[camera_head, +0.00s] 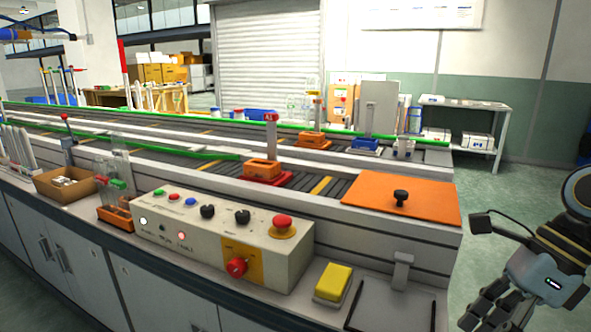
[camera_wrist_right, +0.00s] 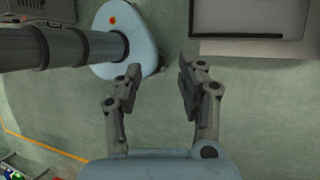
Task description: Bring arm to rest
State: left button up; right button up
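My right gripper (camera_head: 488,309) is at the lower right of the head view, beside the right end of the bench. In the right wrist view my right gripper (camera_wrist_right: 158,78) has its two fingers apart, with nothing between them but green floor. My left gripper is not in the head view. The control box (camera_head: 200,243) stands on the bench front with several buttons and a red emergency knob (camera_head: 282,222). An orange plate (camera_head: 385,190) with a black knob covers the right end of the conveyor.
Orange holders (camera_head: 263,168) sit on the conveyor. A box (camera_head: 66,186) stands at the left. Floor (camera_head: 510,190) right of the bench is clear.

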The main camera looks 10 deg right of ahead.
jog(key=s+a+f+m+t+y, duration=0.3)
jog(key=a+f+m+y, duration=0.5)
jog(key=a+f+m, duration=0.15)
notch_tip(320, 180, down, 9)
jog(key=w+d+m+t+h, duration=0.1)
jog(key=m+t+h, duration=0.1)
jog(key=m+t, duration=0.85)
jog(key=s+d+f+m+g+h, duration=0.2)
jog(key=s+d+f+m+h, duration=0.35)
jog(key=s+f+m, duration=0.35)
jog(key=s+d+f+m+g+h, duration=0.35)
jog(key=s+f+m+h, duration=0.25)
jog(key=f+m, duration=0.45)
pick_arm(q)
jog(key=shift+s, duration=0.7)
pick_arm(e)
jog(key=s+d+f+m+g, duration=0.1)
jog(key=s+f+m+g, duration=0.2)
jog(key=s, duration=0.6)
jog(key=s+d+f+m+g+h, duration=0.1)
jog(key=s+f+m+g, duration=0.3)
jog(key=s, duration=0.5)
jog(key=shift+s+f+m, duration=0.2)
jog(key=shift+s+m, duration=0.15)
jog(key=shift+s, duration=0.05)
